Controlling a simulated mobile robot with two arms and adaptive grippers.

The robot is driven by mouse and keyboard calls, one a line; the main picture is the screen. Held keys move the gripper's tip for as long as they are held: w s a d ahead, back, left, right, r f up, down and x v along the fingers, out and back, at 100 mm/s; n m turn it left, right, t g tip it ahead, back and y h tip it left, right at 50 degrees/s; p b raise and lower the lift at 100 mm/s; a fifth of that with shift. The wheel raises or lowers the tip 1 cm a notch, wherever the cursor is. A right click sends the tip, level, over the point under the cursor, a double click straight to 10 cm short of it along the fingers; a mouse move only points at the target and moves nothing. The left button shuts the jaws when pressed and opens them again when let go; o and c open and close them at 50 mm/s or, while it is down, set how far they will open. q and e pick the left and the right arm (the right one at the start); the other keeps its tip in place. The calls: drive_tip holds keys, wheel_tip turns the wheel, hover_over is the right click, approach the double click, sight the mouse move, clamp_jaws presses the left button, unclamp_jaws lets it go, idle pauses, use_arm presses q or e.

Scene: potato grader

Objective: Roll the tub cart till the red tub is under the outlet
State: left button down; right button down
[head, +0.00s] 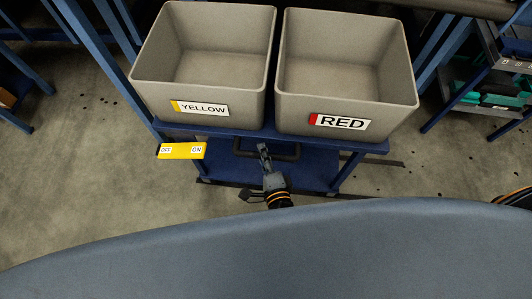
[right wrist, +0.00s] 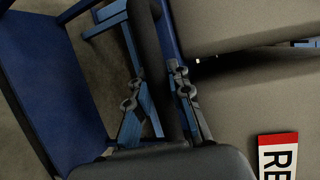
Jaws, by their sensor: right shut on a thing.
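The blue tub cart (head: 330,141) carries two empty grey tubs side by side. The yellow tub (head: 205,60), labelled YELLOW, is on the left; the red tub (head: 345,70), labelled RED, is on the right. Its RED label (right wrist: 278,155) also shows in the right wrist view. My right gripper (head: 264,152) is at the middle of the cart's near side, shut on the dark handle bar (head: 288,151). In the right wrist view its fingers (right wrist: 157,82) lie on both sides of the handle bar (right wrist: 148,35). My left gripper is not in view. I cannot make out the outlet.
A yellow OFF/ON plate (head: 182,151) is at the cart's left front corner. Blue frame posts (head: 92,62) stand close on the left. A rack with green crates (head: 489,88) stands on the right. Bare concrete floor (head: 425,165) shows on both sides of the cart.

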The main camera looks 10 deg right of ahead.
drive_tip(key=shift+a, duration=0.2)
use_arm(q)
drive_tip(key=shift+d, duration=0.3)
use_arm(e)
drive_tip(key=c, duration=1.4)
unclamp_jaws()
drive_tip(key=shift+a, duration=0.1)
drive_tip(key=shift+o, duration=1)
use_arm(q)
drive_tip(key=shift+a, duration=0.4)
use_arm(e)
drive_tip(key=v, duration=1.2)
drive_tip(key=shift+f, duration=0.15)
